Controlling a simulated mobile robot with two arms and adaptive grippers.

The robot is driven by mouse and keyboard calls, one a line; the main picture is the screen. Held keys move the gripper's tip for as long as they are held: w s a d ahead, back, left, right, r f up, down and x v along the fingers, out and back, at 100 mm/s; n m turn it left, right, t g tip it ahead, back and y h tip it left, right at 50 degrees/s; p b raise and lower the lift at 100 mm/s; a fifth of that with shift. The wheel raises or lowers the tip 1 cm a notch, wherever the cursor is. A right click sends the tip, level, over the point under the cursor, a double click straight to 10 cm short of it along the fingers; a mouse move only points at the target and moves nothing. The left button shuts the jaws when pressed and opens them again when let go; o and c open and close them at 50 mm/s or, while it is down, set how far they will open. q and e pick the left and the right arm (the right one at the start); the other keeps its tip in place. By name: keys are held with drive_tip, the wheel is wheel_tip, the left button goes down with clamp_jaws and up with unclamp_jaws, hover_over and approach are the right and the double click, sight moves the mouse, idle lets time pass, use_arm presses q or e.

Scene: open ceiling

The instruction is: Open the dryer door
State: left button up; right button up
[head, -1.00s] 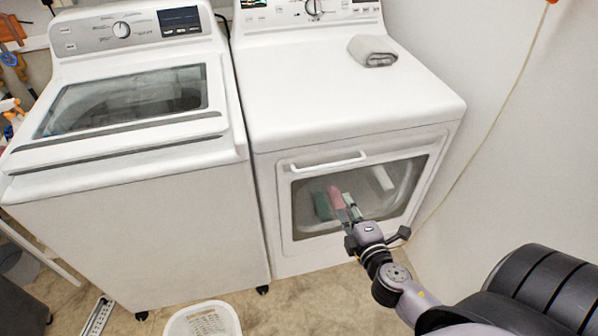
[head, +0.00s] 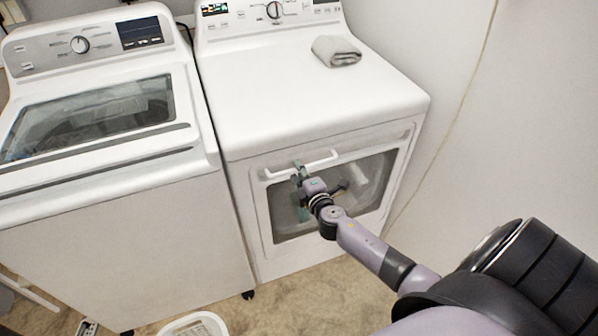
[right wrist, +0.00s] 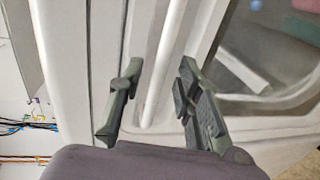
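The white dryer (head: 305,95) stands at the right in the head view, its front door (head: 263,215) shut, with a dark window (head: 375,180). A white bar handle (head: 324,160) runs along the door's upper left part; it also shows in the right wrist view (right wrist: 166,70). My right gripper (head: 300,172) is at the handle, near its middle. In the right wrist view my right gripper (right wrist: 160,78) has its fingers apart, one on each side of the bar, with gaps visible between them and it. My left gripper is not in view.
A white top-load washer (head: 110,235) stands close at the dryer's left. A folded grey towel (head: 336,51) lies on the dryer top. A white basket (head: 195,325) sits on the floor in front. A wall (head: 510,130) rises at the right.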

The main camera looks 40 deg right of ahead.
drive_tip(key=shift+w, duration=0.3)
drive_tip(key=shift+c, duration=0.3)
clamp_jaws()
drive_tip(key=shift+f, duration=0.1)
idle(0.4)
